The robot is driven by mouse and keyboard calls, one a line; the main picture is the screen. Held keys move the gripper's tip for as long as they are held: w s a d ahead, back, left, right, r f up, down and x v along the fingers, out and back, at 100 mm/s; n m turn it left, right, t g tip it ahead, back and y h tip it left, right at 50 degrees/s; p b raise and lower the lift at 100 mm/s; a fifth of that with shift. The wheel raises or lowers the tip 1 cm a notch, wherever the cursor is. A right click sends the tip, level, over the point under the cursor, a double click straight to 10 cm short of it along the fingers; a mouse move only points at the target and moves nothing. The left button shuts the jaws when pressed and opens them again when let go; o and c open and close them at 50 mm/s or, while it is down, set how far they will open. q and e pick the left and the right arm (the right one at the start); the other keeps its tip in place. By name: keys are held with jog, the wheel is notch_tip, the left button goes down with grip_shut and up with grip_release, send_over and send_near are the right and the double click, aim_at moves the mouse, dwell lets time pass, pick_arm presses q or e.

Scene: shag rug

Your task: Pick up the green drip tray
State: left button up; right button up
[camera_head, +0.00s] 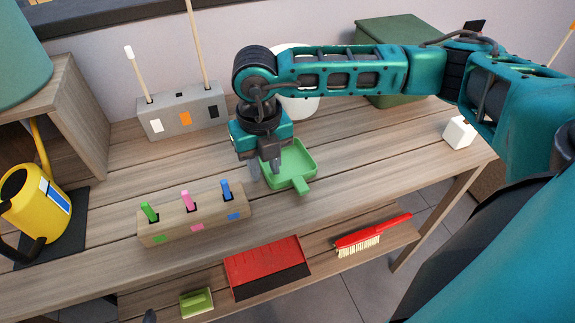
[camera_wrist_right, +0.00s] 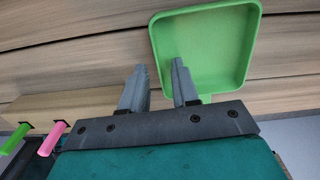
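The green drip tray (camera_head: 296,157) is a shallow square dish with a short handle toward the front, lying on the wooden bench. It also shows in the right wrist view (camera_wrist_right: 208,45). My right gripper (camera_head: 266,172) is over the tray's left side, pointing down. In the right wrist view its two fingers (camera_wrist_right: 159,67) are apart; one appears over the tray and the other outside its left edge. The tray's left wall shows between them, and I cannot tell whether either finger touches it. My left gripper is not clearly in view.
A wooden block with coloured pegs (camera_head: 195,213) stands left of the tray. A grey holder (camera_head: 182,112) with sticks is behind. A white cube (camera_head: 459,132) sits right. A yellow watering can (camera_head: 38,208) is far left. A red dustpan (camera_head: 265,262) and brush (camera_head: 372,236) lie below.

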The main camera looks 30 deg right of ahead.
grip_shut()
dwell(0.4)
